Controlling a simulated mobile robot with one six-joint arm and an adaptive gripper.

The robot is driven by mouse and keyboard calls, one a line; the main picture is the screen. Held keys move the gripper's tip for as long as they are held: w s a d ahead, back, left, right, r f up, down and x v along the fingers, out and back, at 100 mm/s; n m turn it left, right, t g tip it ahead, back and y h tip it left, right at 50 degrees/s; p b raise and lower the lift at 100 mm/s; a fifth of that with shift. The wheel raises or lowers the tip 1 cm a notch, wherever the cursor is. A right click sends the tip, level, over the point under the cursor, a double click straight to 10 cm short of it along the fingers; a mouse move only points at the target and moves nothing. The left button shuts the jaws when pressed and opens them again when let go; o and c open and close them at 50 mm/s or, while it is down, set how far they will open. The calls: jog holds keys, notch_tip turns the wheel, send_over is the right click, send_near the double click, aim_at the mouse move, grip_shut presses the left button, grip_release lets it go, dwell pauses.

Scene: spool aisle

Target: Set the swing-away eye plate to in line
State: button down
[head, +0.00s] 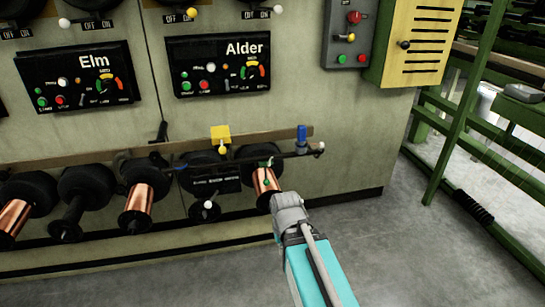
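A small yellow plate (220,132) stands at the wooden rail, above a row of spools, with a pale yellow knob (223,150) just below it. I take this plate to be the eye plate, but cannot be sure. Whether it is in line or swung away is too small to tell. My arm comes up from the bottom, and its grey end (288,210) is in front of and below the rightmost copper spool (265,180), to the right of and below the plate. My gripper's fingers cannot be made out.
A dark bar (290,154) with a blue fitting (301,135) and white end knob runs along the rail. Elm (85,78) and Alder (219,64) panels are above. A yellow cabinet (412,40) and green frame (470,90) stand right. Grey floor (410,250) is clear.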

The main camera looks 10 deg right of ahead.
notch_tip(320, 180, up, 6)
jog(key=p, duration=0.4)
jog(key=shift+p, duration=0.35)
jog(key=shift+d, duration=0.1)
